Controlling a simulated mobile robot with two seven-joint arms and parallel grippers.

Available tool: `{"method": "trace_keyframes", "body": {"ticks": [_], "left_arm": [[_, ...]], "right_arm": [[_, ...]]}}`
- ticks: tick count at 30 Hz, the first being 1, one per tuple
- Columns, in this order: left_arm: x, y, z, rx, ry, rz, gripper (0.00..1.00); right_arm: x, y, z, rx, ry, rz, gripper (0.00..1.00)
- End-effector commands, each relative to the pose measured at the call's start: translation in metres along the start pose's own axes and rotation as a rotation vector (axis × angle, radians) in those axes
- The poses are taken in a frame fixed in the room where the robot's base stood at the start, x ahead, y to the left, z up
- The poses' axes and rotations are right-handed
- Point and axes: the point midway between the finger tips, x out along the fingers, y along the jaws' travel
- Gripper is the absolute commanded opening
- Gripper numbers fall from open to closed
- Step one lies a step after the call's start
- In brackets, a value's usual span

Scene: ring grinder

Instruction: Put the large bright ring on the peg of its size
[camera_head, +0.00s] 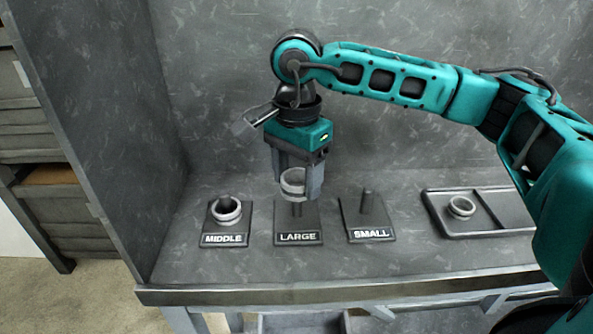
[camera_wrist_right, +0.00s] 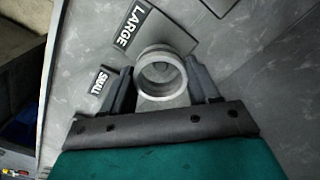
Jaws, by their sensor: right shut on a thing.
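My right gripper (camera_head: 297,186) is shut on the large bright ring (camera_head: 292,182), a pale metallic band held between its two fingers. In the head view the ring is right above the peg (camera_head: 297,208) on the base labelled LARGE (camera_head: 298,227). The lower part of that peg shows below the fingers. In the right wrist view the ring (camera_wrist_right: 161,75) sits between the fingertips, with the LARGE label (camera_wrist_right: 138,26) beyond it. I cannot tell whether the peg tip is inside the ring. My left gripper is not in view.
A ring (camera_head: 227,209) is on the MIDDLE base (camera_head: 224,240) at left. The SMALL base (camera_head: 369,233) has a bare peg (camera_head: 367,202). A tray (camera_head: 438,218) at right holds a small ring (camera_head: 461,207). A grey wall stands close behind.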

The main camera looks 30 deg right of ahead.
Motion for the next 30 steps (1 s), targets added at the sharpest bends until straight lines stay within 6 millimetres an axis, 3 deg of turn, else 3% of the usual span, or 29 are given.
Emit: {"method": "trace_keyframes", "body": {"ticks": [7,12,19,30], "left_arm": [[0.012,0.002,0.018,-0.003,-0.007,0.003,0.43],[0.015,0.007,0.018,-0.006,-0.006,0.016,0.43],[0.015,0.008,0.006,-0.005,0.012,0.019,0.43],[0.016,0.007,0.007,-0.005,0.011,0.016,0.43]], "right_arm": [[0.030,0.000,0.000,0.000,0.000,0.000,0.23],[0.041,0.000,0.000,0.001,0.000,-0.001,0.23],[0.042,0.000,0.000,0.001,0.000,-0.001,0.23],[0.042,0.000,0.000,0.001,0.000,-0.001,0.23]]}}
